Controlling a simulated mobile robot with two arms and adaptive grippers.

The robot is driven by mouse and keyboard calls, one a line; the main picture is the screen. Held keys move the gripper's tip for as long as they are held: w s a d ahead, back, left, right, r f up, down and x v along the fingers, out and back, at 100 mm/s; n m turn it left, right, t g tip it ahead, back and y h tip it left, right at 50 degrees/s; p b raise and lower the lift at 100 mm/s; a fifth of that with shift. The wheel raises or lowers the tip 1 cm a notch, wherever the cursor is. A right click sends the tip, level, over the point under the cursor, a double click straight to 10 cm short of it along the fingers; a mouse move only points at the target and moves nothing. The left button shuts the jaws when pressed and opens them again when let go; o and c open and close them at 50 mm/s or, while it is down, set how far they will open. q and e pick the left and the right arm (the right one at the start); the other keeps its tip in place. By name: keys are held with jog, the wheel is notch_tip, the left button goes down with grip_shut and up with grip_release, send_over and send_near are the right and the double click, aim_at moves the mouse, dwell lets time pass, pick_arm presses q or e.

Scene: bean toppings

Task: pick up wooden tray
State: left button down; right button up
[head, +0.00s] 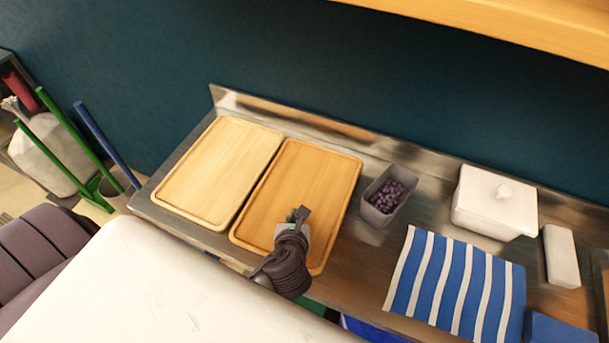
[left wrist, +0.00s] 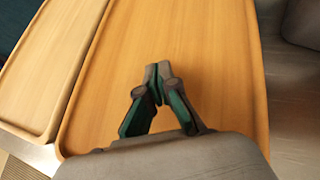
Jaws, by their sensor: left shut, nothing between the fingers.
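Two wooden trays lie side by side on the metal counter in the head view. The left one (head: 219,172) is paler, and the right one (head: 315,182) is more orange. Both are empty. My left gripper (head: 300,214) is over the front part of the right tray, and it covers part of that tray's near edge. In the left wrist view the gripper (left wrist: 154,82) is shut with nothing between its fingertips, above the flat of the orange tray (left wrist: 187,45). The paler tray (left wrist: 45,65) shows at the left there. I cannot tell whether the fingertips touch the tray. My right gripper is not in view.
A grey container of dark beans (head: 388,195) stands right of the trays. Further right are a white lidded box (head: 495,203), a blue-and-white striped cloth (head: 455,285) and a white block (head: 561,256). A raised metal backsplash (head: 285,117) runs behind. A wooden shelf (head: 500,22) hangs above.

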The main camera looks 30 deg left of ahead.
aim_at(299, 177)
pick_arm(q)
jog(key=shift+w+a+r, duration=0.1)
jog(key=shift+w+a, duration=0.1)
jog(key=shift+w, duration=0.05)
jog(key=shift+w+a+r+p, duration=0.1)
jog(key=shift+w+a+p, duration=0.2)
jog(key=shift+w, duration=0.3)
jog(key=shift+w+a+p, duration=0.25)
jog(key=shift+w, duration=0.35)
jog(key=w+a, duration=0.1)
jog(key=w, duration=0.1)
jog(key=w+a+p, duration=0.1)
jog(key=w, duration=0.2)
jog(key=w+a+p, duration=0.1)
jog(key=w, duration=0.1)
jog(key=shift+w+a, duration=0.2)
jog(key=shift+w, duration=0.15)
jog(key=shift+w+f+p, duration=0.1)
jog(key=shift+f+p, duration=0.2)
jog(key=shift+f, duration=0.75)
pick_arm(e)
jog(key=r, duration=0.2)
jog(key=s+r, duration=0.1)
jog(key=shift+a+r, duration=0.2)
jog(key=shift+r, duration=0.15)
